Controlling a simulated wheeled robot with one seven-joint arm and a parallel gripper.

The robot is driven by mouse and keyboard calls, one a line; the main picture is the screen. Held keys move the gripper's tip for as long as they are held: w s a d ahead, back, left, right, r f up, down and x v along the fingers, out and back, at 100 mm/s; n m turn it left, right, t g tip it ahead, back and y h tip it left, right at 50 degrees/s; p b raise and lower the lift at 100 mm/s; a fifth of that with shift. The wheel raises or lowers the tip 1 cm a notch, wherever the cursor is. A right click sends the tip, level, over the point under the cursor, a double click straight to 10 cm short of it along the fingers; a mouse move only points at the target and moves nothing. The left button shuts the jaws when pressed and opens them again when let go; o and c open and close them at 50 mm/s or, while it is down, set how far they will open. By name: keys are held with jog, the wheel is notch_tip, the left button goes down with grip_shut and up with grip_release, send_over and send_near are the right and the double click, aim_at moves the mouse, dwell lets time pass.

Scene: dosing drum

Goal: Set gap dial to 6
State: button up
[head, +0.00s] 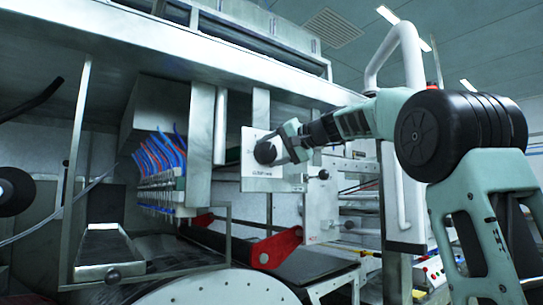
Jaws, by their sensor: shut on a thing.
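The gap dial (265,153) is a dark round knob on a pale plate (259,171) in the middle of the head view. My gripper (279,150) reaches in from the right and is shut on the dial. The printing on the plate is too small to read, and my gripper covers part of the plate, so I cannot tell the dial's setting.
Blue and red hoses (160,152) run into a row of fittings at left. A metal tray (103,250) sits below them. Red brackets (277,246) stand under the plate. A steel post (219,128) stands just left of the dial.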

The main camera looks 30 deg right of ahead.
jog(key=shift+m, duration=0.3)
dwell(0.4)
jog(key=o, duration=1)
jog(key=shift+s+d, duration=0.1)
jog(key=b+v, duration=0.1)
jog(key=v, duration=0.4)
jog(key=b+v, duration=0.1)
jog(key=v, duration=0.5)
jog(key=b+v, duration=0.1)
jog(key=v, duration=0.5)
jog(key=shift+s+d+f+b, duration=0.15)
jog(key=shift+f+b, duration=0.1)
jog(key=shift+b, duration=0.15)
